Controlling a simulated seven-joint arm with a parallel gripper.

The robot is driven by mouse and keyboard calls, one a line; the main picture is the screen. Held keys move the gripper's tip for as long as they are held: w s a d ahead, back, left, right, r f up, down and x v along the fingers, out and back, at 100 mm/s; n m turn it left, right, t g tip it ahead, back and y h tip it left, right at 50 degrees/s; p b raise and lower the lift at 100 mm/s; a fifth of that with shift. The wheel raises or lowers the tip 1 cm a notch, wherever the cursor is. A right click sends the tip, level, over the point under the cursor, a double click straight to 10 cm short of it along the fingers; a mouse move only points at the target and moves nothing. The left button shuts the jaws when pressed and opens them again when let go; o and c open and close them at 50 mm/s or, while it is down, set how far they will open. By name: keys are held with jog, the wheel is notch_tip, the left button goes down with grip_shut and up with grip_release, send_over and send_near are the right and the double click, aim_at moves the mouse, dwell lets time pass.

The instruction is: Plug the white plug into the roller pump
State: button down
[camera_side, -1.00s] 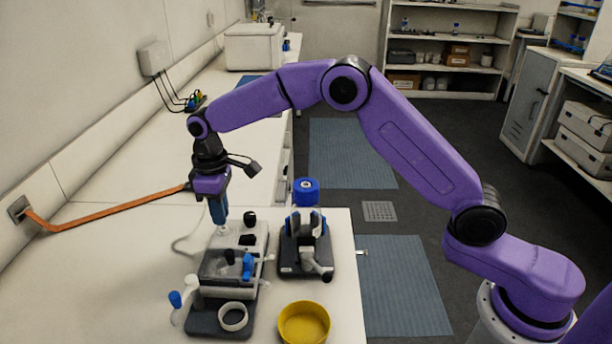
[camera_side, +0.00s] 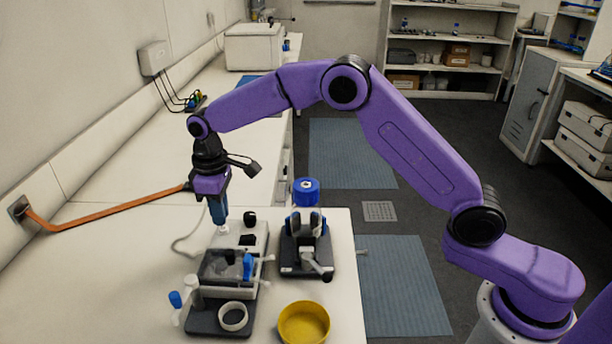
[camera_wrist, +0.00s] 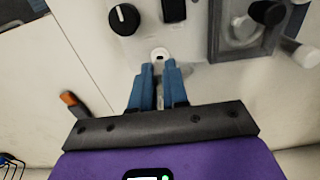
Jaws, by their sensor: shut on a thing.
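The white plug (camera_side: 223,230) is just below the blue fingertips of my gripper (camera_side: 220,221) in the side view, at the back left of the roller pump (camera_side: 257,232). The gripper points down and is shut on the plug. A pale cable (camera_side: 184,247) curves to the left of it. In the wrist view, my gripper (camera_wrist: 158,66) is close above the pump's light panel (camera_wrist: 190,40). A round white piece with a dark centre (camera_wrist: 159,53) shows at the fingertips; I cannot tell whether it is plug or socket, nor whether the plug is seated.
A black knob (camera_wrist: 124,18) is close to the fingertips. A yellow bowl (camera_side: 304,322) is at the front. The bench left of the pump is clear.

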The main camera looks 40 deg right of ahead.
jog(key=shift+f, duration=0.7)
dwell(1.1)
jog(key=c, duration=1.1)
grip_release()
jog(key=shift+o, duration=0.2)
notch_tip(320, 180, up, 16)
jog(key=r, duration=0.1)
jog(key=s+d+f+n, duration=0.1)
jog(key=s+d, duration=0.2)
jog(key=s, duration=0.7)
jog(key=s+d+f+n, duration=0.1)
jog(key=s+d, duration=0.1)
jog(key=s, duration=0.8)
jog(key=s+d+f+n, duration=0.1)
jog(key=s+d+f, duration=0.3)
jog(key=s+d, duration=0.3)
jog(key=s+d+f, duration=0.3)
jog(key=s+d, duration=0.4)
jog(key=s, duration=0.5)
jog(key=shift+f+n, duration=0.4)
